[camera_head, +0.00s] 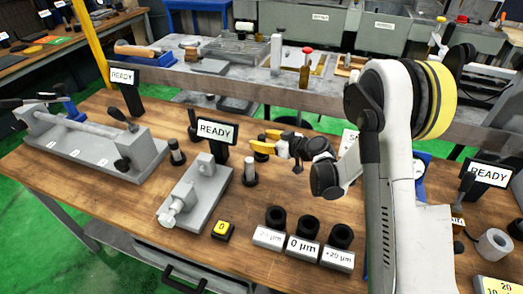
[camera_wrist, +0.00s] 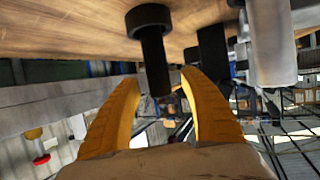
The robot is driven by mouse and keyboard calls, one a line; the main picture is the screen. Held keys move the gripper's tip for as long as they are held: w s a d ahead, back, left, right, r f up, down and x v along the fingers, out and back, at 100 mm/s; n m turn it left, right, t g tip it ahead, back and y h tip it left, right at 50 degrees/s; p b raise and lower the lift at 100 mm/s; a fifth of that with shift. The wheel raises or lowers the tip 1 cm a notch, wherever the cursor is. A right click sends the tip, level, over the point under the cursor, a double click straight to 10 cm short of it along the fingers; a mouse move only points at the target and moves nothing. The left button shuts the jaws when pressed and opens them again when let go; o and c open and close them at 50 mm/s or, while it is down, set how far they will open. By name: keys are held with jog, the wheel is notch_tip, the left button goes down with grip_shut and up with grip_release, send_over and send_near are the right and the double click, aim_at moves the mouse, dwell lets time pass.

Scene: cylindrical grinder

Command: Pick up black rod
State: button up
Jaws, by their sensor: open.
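The black rod (camera_wrist: 154,55) stands on a wide round black base in the wrist view, which looks upside down. Its free end shows between the two yellow fingertips of my gripper (camera_wrist: 163,82). I cannot tell whether either finger touches it. In the head view my gripper (camera_head: 262,146) is open, low over the wooden table, pointing left. A dark piece just under its fingers (camera_head: 261,157) seems to be the rod, mostly hidden by them.
A grey rod on a black base (camera_head: 250,173) stands close in front of my gripper. The grey fixture (camera_head: 197,195) and a READY sign (camera_head: 216,131) are to the left. Black rings (camera_head: 307,227) on labelled blocks stand in front. A grey bench (camera_head: 230,82) runs behind.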

jog(key=shift+w+a+f, duration=0.15)
jog(key=shift+w, duration=0.05)
jog(key=shift+c, duration=0.6)
grip_shut()
jog(key=shift+r, duration=0.2)
